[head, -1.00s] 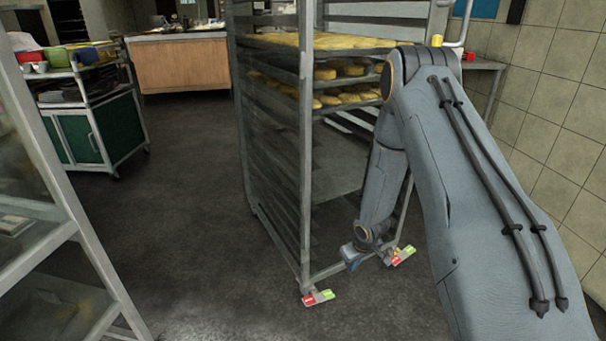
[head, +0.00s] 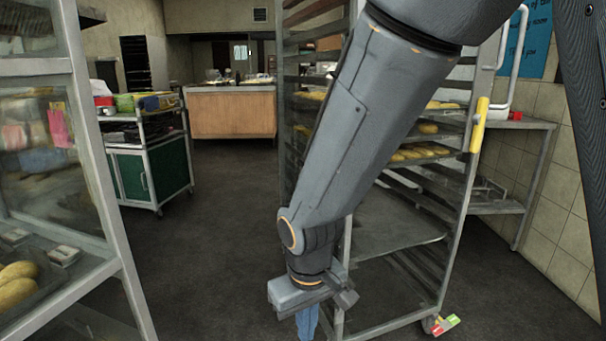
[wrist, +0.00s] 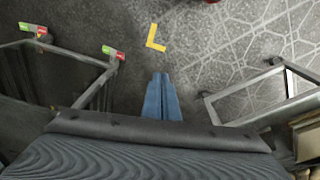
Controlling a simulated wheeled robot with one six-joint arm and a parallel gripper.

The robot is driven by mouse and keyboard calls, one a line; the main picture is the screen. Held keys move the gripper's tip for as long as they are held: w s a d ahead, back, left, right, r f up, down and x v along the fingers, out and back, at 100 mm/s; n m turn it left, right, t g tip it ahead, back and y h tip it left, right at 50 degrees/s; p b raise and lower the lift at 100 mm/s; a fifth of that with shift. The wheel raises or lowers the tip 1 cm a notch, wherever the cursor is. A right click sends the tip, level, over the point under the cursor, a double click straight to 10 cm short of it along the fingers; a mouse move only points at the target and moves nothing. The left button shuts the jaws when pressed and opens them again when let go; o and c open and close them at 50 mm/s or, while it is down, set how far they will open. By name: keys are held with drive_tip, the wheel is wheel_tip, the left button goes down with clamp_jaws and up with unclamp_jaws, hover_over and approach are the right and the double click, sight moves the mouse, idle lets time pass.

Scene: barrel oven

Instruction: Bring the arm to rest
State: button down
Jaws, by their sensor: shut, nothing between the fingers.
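My gripper (wrist: 161,98) points down in the wrist view, its two blue fingers together with nothing between them. In the head view the gripper (head: 307,322) hangs at the bottom middle, below my grey arm, which slants down from the upper right. The arm is in front of the tall metal rack (head: 455,215) and hides part of it. From the head view I cannot tell whether the gripper touches the rack's frame. In the wrist view the fingers are over open floor, apart from the frames on both sides.
The rack holds trays of bread (head: 420,152) and has a yellow handle (head: 479,125). A glass-sided metal cabinet (head: 110,200) stands at left, a green cart (head: 150,175) behind it. A wooden counter (head: 233,115) is at the back. Floor (head: 225,235) between is clear. A yellow corner mark (wrist: 152,40) lies on the floor.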

drive_tip(key=s+a+r+g, duration=0.15)
drive_tip(key=s+r, duration=0.35)
drive_tip(key=s, duration=0.8)
drive_tip(key=d+r+m+p, duration=0.3)
drive_tip(key=d+r+p, duration=0.7)
drive_tip(key=r+p, duration=0.3)
drive_tip(key=d+r+m+p, duration=0.3)
drive_tip(key=d+r+p, duration=0.7)
drive_tip(key=r+p, duration=0.3)
drive_tip(key=p, duration=0.3)
drive_tip(key=shift+s+r, duration=0.15)
drive_tip(key=shift+r, duration=0.15)
drive_tip(key=shift+d, duration=0.15)
